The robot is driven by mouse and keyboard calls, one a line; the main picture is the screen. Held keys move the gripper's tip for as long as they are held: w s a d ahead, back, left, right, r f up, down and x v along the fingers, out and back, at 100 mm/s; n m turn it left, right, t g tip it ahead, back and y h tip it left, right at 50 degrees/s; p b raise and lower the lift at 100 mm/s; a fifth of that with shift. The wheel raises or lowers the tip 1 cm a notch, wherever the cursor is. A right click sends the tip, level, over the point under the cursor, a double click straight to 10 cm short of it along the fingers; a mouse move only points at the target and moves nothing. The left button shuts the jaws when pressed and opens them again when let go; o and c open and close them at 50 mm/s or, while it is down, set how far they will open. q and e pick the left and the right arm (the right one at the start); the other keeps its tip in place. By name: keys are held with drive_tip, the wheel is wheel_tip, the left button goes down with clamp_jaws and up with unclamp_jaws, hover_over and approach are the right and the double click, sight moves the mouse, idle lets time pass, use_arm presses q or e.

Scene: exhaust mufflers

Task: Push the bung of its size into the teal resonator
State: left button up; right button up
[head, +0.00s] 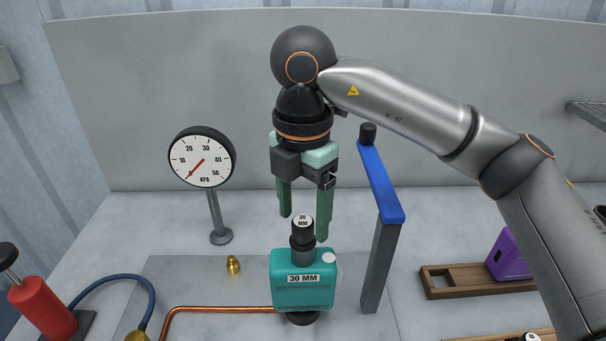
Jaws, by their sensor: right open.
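The teal resonator (303,290) stands upright in the middle of the head view, with a "30 MM" label on its front. A black bung (302,239) with "30 MM" on its white top stands upright at the resonator's top opening. How deep it sits cannot be told. My right gripper (304,225) points down over the bung. Its two green fingers are apart, one tip behind left and one near the bung's right side. They do not appear to grip it. My left gripper is not in view.
A blue lever (382,185) on a grey post (381,265) stands close right of the resonator. A pressure gauge (202,158), brass fitting (233,265) and copper pipe (220,309) are left. A red hand pump (42,308) stands far left. A purple resonator (508,257) sits in a wooden rack (455,289) right.

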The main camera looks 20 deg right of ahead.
wheel_tip(320, 180, up, 10)
drive_tip(key=p, duration=0.1)
idle(0.6)
